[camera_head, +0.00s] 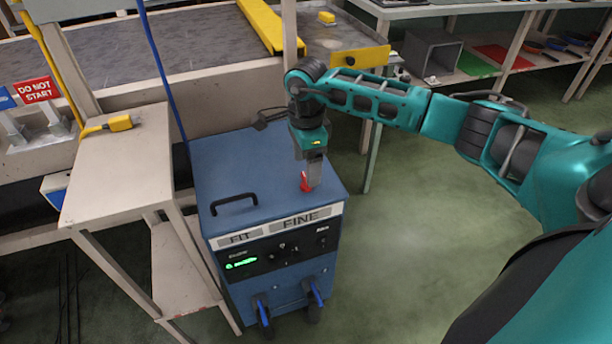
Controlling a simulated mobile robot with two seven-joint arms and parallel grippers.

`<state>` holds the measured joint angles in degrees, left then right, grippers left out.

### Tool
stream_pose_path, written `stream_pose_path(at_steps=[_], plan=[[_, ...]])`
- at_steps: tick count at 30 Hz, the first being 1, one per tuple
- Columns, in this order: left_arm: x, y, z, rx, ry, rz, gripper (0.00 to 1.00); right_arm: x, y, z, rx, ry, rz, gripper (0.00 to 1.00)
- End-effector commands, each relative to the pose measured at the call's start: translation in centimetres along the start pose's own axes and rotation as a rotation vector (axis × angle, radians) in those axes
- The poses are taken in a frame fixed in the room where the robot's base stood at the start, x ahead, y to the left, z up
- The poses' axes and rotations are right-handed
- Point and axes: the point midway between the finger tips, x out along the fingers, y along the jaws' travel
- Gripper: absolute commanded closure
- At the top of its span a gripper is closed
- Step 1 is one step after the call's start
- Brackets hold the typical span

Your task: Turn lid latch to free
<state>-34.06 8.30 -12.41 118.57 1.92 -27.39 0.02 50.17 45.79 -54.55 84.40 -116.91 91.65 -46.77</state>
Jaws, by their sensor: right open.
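A blue wheeled cabinet (250,165) stands at the centre, with a black handle (234,203) on its lid and "FIT" and "FINE" labels along its upper front edge. A small red piece (304,182), which looks like the lid latch, sits near the lid's front right. My right gripper (311,182) points down at the red piece, with its fingers at or around it. Its jaws are open. The fingers partly hide the latch, so I cannot tell whether they touch it or which way it is turned. My left gripper is out of view.
A beige stand (120,165) with a yellow plug-like item (119,123) stands close on the cabinet's left. A conveyor (130,60) runs behind. Green floor (400,240) on the right is clear.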

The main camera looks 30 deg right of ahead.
Motion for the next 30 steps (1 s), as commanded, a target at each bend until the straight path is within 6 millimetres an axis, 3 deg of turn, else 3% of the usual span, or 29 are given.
stream_pose_path(at_steps=[1, 6, 18, 30], plan=[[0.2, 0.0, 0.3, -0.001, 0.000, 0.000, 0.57, 1.1, 0.1, 0.0, -0.001, 0.000, 0.003, 0.24], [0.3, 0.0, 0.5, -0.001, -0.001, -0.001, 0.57, 3.0, 0.0, 0.0, 0.000, -0.001, 0.001, 0.24], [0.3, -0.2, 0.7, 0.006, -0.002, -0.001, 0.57, 3.7, 0.0, 0.1, 0.000, -0.002, -0.001, 0.24], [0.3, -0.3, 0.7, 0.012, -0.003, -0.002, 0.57, 3.7, 0.0, 0.0, 0.000, -0.002, 0.000, 0.61]])
